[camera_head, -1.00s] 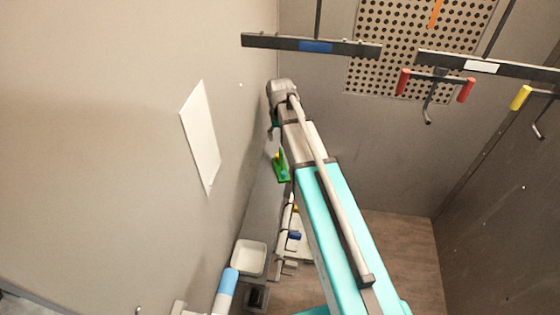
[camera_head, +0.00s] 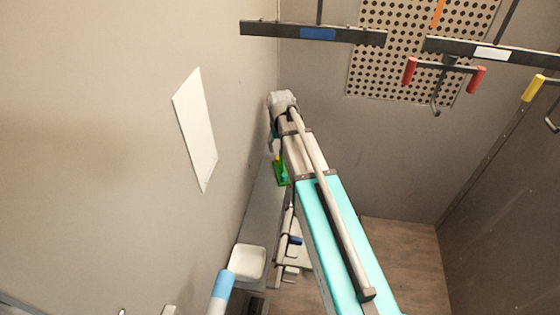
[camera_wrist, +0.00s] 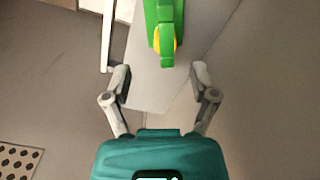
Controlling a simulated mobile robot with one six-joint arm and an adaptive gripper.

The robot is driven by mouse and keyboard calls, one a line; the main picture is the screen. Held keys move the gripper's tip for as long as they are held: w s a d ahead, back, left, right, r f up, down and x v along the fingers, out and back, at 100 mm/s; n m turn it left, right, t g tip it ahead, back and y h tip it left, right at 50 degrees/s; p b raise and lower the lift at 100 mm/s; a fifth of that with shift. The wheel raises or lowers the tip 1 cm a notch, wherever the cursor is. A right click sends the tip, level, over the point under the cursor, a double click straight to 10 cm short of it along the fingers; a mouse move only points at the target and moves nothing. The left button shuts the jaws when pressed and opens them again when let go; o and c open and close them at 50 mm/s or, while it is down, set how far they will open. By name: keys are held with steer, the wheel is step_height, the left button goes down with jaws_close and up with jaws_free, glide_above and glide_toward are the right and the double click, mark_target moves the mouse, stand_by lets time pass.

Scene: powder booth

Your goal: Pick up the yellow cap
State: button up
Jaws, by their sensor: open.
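A small yellow piece, perhaps the yellow cap (camera_wrist: 165,43), shows at a green object (camera_wrist: 164,14) ahead of my gripper in the wrist view; its full shape is hidden. The same green object (camera_head: 281,172) with a spot of yellow shows in the head view, below my wrist, by a grey shelf. My gripper (camera_wrist: 160,72) is open, its two fingers wide apart with nothing between them, and the green object's near end lies just beyond the fingertips. Another yellow cylinder (camera_head: 534,88) sits on a hanging bracket at the right.
The grey shelf (camera_wrist: 150,88) runs under the green object, close to the left wall. A white bin (camera_head: 247,262) stands at lower left. Dark bars (camera_head: 270,30) hang above, with red cylinders (camera_head: 410,70) on a bracket at right. The wooden floor (camera_head: 400,260) at right is clear.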

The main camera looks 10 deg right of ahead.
mark_target(278, 157)
steer(key=shift+f, duration=0.1)
steer(key=f+b, duration=0.3)
steer(key=shift+w+a+f+b, duration=0.1)
steer(key=shift+a+f+b, duration=0.05)
steer(key=shift+a+b, duration=0.2)
steer(key=shift+f+b, duration=0.8)
steer(key=shift+f, duration=0.05)
steer(key=c, duration=0.8)
